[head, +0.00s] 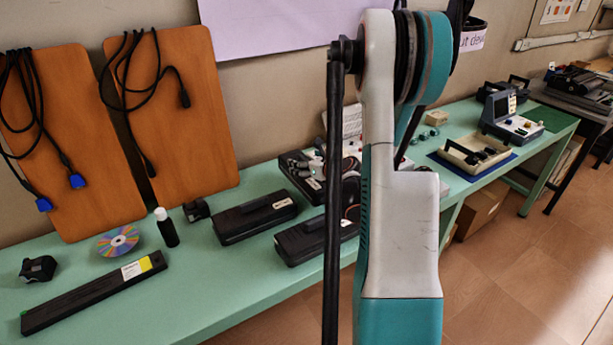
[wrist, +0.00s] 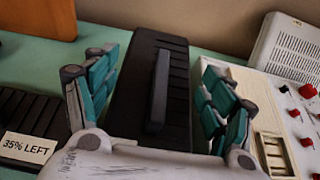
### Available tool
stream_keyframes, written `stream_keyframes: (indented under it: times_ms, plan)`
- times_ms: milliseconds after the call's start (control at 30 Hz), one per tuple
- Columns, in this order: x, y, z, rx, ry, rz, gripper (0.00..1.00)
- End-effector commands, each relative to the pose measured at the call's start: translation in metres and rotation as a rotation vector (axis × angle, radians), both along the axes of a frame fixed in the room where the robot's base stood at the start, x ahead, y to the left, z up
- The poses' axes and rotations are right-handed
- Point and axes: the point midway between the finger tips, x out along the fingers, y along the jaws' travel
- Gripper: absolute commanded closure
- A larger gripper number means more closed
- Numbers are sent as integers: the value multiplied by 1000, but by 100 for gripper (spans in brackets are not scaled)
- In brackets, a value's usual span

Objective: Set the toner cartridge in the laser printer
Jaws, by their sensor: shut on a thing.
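In the wrist view, my gripper (wrist: 158,64) has its fingers on both sides of a black ribbed toner cartridge (wrist: 180,98) with a raised bar handle along its top. The gripper is shut on this cartridge, with the green bench around it.
Two black cartridges (head: 255,216) (head: 305,242) lie on the green bench, and a long yellow-labelled one (head: 92,292) lies at left. In the wrist view, a cartridge marked 35% LEFT (wrist: 30,120) lies left and a knobbed white device (wrist: 295,115) right. A beige tray (head: 455,158) stands farther right.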

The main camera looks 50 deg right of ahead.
Motion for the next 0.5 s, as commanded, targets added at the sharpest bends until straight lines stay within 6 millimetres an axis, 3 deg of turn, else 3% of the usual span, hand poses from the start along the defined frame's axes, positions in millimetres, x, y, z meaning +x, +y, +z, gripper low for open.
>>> stream_keyframes:
  times_ms: [300,500]
  plan:
    - [0,0,-37,1,-1,0,91]
    - [0,0,-41,1,-1,0,91]
